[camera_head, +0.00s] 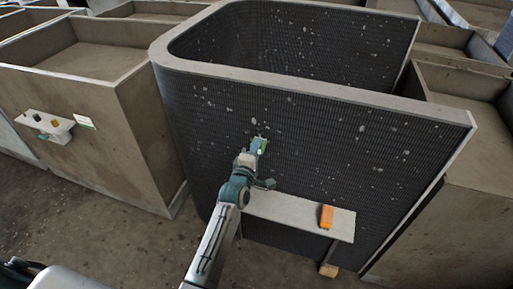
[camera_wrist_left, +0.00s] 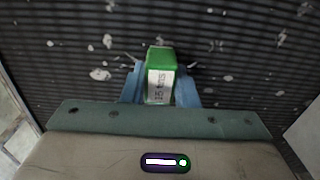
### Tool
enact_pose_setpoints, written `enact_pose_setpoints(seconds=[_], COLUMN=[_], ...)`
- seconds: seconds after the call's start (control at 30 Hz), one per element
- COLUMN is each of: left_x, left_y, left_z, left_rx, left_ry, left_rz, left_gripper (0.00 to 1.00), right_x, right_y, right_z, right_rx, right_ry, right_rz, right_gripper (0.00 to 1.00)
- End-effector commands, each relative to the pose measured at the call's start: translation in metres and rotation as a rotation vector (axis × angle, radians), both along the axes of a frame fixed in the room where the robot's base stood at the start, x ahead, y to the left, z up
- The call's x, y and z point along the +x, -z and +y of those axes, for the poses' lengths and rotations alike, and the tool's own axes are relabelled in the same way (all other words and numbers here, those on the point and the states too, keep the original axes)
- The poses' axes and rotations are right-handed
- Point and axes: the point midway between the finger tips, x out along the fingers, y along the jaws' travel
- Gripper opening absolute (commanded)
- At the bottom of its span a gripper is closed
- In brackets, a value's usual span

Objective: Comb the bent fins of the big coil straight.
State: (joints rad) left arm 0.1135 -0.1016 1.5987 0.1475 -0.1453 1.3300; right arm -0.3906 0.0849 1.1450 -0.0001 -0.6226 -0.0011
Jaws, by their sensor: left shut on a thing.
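The big coil (camera_head: 300,125) is a dark, finned, U-shaped wall with a pale rim, and light specks are scattered over its face. My left gripper (camera_head: 258,146) is in front of the coil's near face, above a small shelf. In the left wrist view it is shut on a green fin comb (camera_wrist_left: 161,72) with a white printed label, held between two blue fingers. The comb's far end points at the fins of the coil (camera_wrist_left: 230,25); I cannot tell whether it touches them. My right gripper is not in view.
A pale shelf (camera_head: 285,212) juts out before the coil, with an orange block (camera_head: 326,217) on it. A small wooden block (camera_head: 329,270) lies below. Brown open-topped boxes stand left (camera_head: 95,100) and right (camera_head: 470,150). A small shelf with items (camera_head: 46,124) is on the left box.

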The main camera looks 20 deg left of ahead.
Motion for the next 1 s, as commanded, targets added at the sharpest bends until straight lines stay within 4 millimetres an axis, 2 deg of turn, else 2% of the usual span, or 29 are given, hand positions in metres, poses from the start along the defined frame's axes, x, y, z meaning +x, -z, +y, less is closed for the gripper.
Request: enact_pose_setpoints(seconds=[0.1,0.37,0.7,1.0], left_x=[0.001,0.002,0.0,0.002], left_y=[0.014,0.022,0.051,0.052], left_z=[0.0,0.0,0.0,0.008], left_rx=[0.002,0.001,0.001,0.003], left_ry=[0.0,0.0,0.0,0.0], left_rz=[0.0,0.001,0.0,0.0], left_gripper=[0.09,0.09,0.09,0.09], right_x=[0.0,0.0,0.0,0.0], right_y=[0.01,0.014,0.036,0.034], right_z=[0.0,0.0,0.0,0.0], right_rx=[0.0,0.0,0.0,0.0], right_ry=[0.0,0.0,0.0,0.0], right_rz=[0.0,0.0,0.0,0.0], right_gripper=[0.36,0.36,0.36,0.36])
